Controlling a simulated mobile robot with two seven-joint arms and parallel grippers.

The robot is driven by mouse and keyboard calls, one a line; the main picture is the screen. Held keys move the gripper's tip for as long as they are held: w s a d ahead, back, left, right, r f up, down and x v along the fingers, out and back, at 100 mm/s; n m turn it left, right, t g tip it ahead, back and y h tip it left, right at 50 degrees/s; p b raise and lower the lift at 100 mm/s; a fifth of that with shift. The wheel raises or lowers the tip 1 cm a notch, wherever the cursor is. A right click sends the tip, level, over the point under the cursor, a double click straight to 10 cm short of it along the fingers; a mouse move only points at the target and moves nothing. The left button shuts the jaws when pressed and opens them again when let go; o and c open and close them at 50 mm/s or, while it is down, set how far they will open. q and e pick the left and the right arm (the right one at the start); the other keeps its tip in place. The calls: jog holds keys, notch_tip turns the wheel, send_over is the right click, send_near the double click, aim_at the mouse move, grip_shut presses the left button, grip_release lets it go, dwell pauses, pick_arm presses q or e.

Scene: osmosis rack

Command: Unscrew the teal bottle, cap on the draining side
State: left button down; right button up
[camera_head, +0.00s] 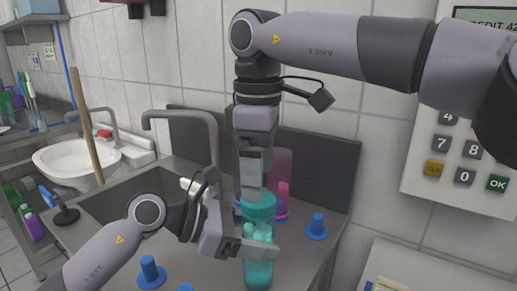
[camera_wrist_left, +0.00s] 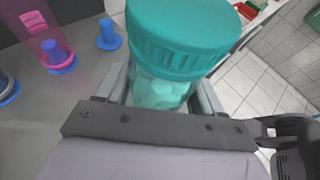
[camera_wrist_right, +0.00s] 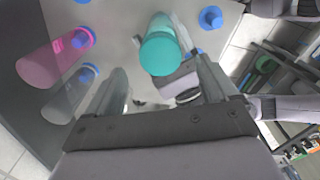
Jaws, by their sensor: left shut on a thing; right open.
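The teal bottle (camera_head: 258,272) with its ribbed teal cap (camera_head: 258,207) stands upright at the counter's front. In the left wrist view the cap (camera_wrist_left: 185,35) sits on the bottle, with pale rounded contents below it. My left gripper (camera_head: 250,238) is shut around the bottle body, below the cap. My right gripper (camera_head: 254,190) points down from above and is open. In the right wrist view the cap (camera_wrist_right: 159,55) lies ahead between its fingers; I cannot tell whether they touch it. The draining side (camera_head: 215,275) is the flat grey counter beside the sink.
A see-through pink bottle (camera_wrist_right: 55,60) and a clear bottle (camera_wrist_right: 70,97) are close by. Blue pegs (camera_head: 316,227) stand on the counter, several in all. The sink (camera_head: 135,200) with its tap (camera_head: 180,113) is at left; a dark backsplash (camera_head: 325,170) stands behind.

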aim_at(267, 205)
jog(key=shift+f, duration=2)
jog(key=c, duration=1.1)
